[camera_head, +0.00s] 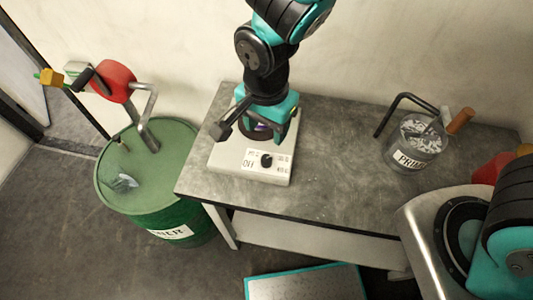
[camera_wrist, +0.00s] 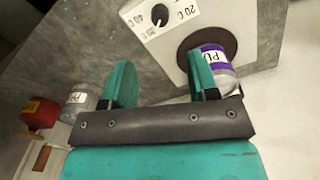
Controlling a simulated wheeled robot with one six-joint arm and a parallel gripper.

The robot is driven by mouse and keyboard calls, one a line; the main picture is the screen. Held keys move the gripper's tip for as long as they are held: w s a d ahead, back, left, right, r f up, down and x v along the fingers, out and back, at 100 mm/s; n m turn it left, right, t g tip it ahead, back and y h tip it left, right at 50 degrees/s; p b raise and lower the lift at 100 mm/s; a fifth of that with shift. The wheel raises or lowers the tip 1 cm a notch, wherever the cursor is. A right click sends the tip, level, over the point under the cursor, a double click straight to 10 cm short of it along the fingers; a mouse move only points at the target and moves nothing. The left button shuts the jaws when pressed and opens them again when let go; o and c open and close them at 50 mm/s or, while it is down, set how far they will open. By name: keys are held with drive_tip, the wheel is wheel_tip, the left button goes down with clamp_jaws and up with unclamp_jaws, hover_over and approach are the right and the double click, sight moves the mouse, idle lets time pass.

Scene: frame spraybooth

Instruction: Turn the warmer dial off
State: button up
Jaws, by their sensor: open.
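The warmer (camera_head: 228,158) is a pale box on the grey table, with a dark round plate on top. Its black dial (camera_head: 267,160) is on a white label panel reading OFF at the lower left. In the wrist view the dial (camera_wrist: 157,18) is at the top, beside 20 C and 40 C marks; I cannot tell its exact setting. A small can with a purple label (camera_wrist: 212,60) is by the plate, partly hidden by a finger. My gripper (camera_head: 264,126) is open above the warmer, behind the dial in the head view; its teal fingers (camera_wrist: 162,82) are apart, not touching the dial.
A green drum (camera_head: 150,195) with a red-headed pump (camera_head: 115,82) stands left of the table (camera_head: 330,190). The table's middle is clear. A wall runs behind.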

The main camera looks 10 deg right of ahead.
sight(267, 158)
wheel_tip(267, 158, down, 11)
drive_tip(key=shift+f+p, duration=0.2)
drive_tip(key=shift+p, duration=0.45)
drive_tip(key=c, duration=0.9)
